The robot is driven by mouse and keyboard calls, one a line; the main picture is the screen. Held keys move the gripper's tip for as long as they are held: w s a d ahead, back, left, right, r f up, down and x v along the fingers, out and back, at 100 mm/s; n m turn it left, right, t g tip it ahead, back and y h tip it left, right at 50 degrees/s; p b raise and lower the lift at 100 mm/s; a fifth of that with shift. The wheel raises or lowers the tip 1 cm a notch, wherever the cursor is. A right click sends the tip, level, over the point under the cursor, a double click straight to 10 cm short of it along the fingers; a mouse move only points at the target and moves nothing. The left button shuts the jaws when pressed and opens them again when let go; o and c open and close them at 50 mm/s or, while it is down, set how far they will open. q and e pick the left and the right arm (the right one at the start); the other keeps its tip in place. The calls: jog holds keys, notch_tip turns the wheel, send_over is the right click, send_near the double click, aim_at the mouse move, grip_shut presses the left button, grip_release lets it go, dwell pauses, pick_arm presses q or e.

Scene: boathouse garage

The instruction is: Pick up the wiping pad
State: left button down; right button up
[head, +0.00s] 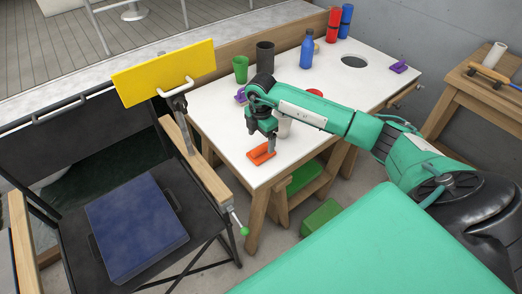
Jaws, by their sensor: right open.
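An orange pad (261,153), which I take to be the wiping pad, lies near the front corner of the white table top (225,130). My right gripper (268,144) points down right over it with open fingers. The fingers partly cover the pad, and I cannot tell whether they touch it. My left gripper is not in view.
A white cup (284,126) stands close behind the gripper, beside a red item (316,95). A green cup (240,69), dark cup (265,57) and blue bottle (307,50) stand farther back. A yellow panel (165,72) rises left, above a folding chair.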

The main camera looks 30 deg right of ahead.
aim_at(261, 146)
jog(key=shift+f, duration=0.5)
notch_tip(261, 146, down, 4)
jog(key=shift+s+r+p, duration=0.15)
jog(key=shift+p, duration=0.55)
jog(key=shift+f, duration=0.55)
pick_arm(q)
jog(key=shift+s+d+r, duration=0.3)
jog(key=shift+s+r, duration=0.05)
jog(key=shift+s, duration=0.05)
pick_arm(e)
jog(key=c, duration=1.1)
